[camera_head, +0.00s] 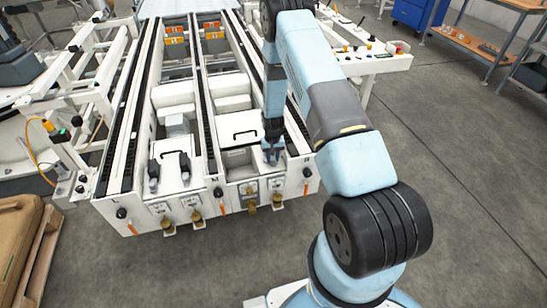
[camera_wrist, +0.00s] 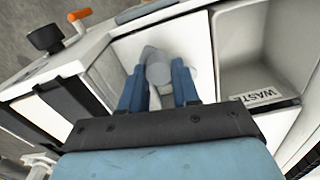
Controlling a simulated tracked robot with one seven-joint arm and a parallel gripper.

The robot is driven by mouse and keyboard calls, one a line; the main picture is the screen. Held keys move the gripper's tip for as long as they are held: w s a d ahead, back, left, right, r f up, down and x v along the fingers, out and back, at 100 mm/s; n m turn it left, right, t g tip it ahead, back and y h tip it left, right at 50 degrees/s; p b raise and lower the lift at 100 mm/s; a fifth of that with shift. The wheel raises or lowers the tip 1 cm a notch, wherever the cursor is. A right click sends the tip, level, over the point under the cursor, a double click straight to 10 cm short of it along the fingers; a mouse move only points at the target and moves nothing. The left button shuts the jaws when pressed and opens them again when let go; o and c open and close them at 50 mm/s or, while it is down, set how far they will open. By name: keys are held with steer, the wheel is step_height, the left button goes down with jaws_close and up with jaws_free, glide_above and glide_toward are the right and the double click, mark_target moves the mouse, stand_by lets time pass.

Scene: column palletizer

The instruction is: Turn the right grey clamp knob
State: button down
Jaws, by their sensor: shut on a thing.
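The right grey clamp knob (camera_wrist: 158,70) shows in the wrist view as a rounded grey piece on a white panel. My gripper (camera_wrist: 160,80) has its two blue fingers on either side of it, shut on it. In the head view my gripper (camera_head: 272,153) reaches down into the front of the right bay of the white machine (camera_head: 140,215). There the arm and fingers hide most of the knob.
In the wrist view, an open compartment with a "WASTE" label (camera_wrist: 256,97) lies right of the fingers. A black knob (camera_wrist: 46,38) and an orange lever (camera_wrist: 66,71) are at the left. A control panel (camera_head: 375,58) stands behind my arm.

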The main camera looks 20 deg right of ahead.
mark_target(272, 158)
steer(key=n, duration=0.4)
steer(key=shift+a+n, duration=0.1)
steer(key=shift+n, duration=2.5)
steer(key=c, duration=0.8)
jaws_free()
step_height(272, 158, up, 14)
steer(key=shift+f, duration=0.15)
